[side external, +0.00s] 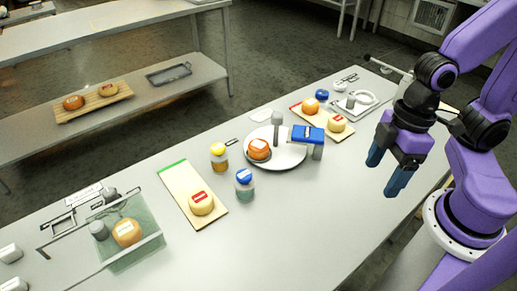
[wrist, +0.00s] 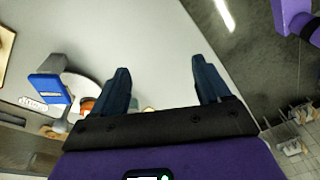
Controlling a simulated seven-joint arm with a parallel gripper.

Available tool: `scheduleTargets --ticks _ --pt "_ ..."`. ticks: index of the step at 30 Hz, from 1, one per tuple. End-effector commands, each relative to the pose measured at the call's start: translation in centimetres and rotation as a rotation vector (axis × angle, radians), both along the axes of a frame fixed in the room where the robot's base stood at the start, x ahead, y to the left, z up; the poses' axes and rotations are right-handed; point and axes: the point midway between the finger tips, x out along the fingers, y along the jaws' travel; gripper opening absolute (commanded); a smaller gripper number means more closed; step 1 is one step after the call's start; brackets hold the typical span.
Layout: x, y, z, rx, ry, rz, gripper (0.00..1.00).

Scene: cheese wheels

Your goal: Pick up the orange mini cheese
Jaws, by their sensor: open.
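An orange mini cheese (side external: 258,149) with a white label sits on the round white plate (side external: 290,160) in the side view. A second orange cheese (side external: 310,106) lies on the far cutting board (side external: 322,117), beside a yellow cheese (side external: 336,123). My gripper (side external: 387,173) hangs above the right part of the table, open and empty, well to the right of the plate and apart from every cheese. In the wrist view, my open fingers (wrist: 164,84) have bare table between them. An orange cheese (wrist: 87,104) shows partly behind the left finger.
A blue-topped object (side external: 308,135) and a grey upright item (side external: 277,126) stand at the plate. Two jars (side external: 219,157) (side external: 244,184), a board with a yellow cheese (side external: 201,203) and a clear container (side external: 145,252) are farther left. The front right table is clear.

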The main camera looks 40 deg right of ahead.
Motion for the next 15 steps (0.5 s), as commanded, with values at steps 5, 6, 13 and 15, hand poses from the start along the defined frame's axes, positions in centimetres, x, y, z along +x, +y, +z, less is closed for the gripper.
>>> scheduleTargets --ticks 5,6,13,15 --pt "1.1 4.4 -2.5 0.158 -0.009 -0.142 0.76" --pt "1.5 5.2 -3.0 0.19 -0.02 -0.178 0.76" --pt "5.1 8.0 -5.7 0.347 -0.135 -0.406 0.76" --pt "6.5 8.2 -6.4 0.383 -0.191 -0.475 0.76"
